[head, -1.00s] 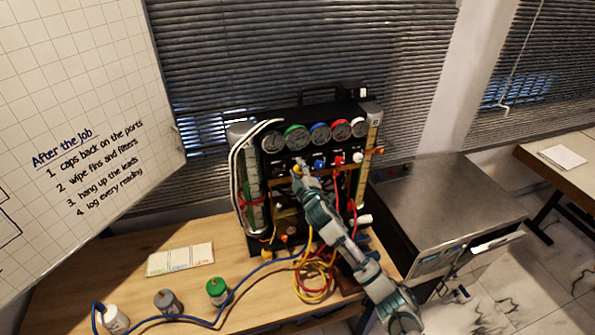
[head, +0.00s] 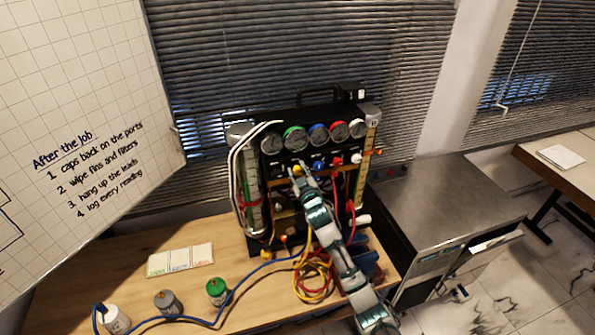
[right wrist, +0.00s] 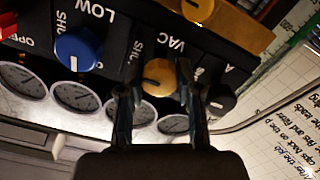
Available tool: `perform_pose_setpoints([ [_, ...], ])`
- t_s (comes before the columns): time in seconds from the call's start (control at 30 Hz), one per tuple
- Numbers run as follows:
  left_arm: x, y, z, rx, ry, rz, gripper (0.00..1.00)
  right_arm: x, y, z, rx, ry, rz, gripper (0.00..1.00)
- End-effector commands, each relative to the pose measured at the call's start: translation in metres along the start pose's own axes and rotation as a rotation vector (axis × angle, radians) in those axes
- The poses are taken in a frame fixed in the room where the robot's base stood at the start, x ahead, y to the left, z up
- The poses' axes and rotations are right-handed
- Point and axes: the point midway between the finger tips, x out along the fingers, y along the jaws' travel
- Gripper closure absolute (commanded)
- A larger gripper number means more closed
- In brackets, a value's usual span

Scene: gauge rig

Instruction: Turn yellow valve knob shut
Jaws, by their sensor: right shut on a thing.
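The yellow valve knob (head: 297,169) sits on the black front panel of the gauge rig (head: 300,117), under the row of round gauges. It also shows in the right wrist view (right wrist: 158,76), next to the letters VAC, with a dark pointer line on its face. My right gripper (right wrist: 157,88) is shut on the yellow knob, one finger on each side of it. In the head view the right gripper (head: 299,172) partly covers the knob. My left gripper is in neither view.
A blue knob (right wrist: 76,50) and a black knob (right wrist: 222,98) flank the yellow one closely. Yellow and red hoses (head: 313,278) coil on the bench below the rig. Green (head: 216,289), grey (head: 167,301) and white bottles stand front left. A metal cabinet (head: 450,205) stands right.

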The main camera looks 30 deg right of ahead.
Motion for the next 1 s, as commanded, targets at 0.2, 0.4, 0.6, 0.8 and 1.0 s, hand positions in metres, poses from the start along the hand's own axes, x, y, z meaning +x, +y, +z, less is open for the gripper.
perform_pose_setpoints([
  [0.2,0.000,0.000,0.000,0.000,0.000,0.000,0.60,0.000,-0.005,0.009,0.009,-0.019,-0.009,1.00],
  [0.4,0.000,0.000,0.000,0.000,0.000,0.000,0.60,0.000,-0.005,0.009,0.008,-0.019,-0.009,1.00],
  [0.6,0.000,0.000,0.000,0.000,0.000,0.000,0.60,0.000,-0.004,0.006,0.007,-0.014,-0.007,0.40],
  [0.8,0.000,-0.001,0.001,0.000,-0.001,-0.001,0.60,-0.001,-0.002,0.003,0.007,-0.007,-0.004,0.40],
  [1.0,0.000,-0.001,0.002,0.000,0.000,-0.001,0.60,-0.019,-0.002,0.003,0.006,-0.005,-0.003,0.40],
])
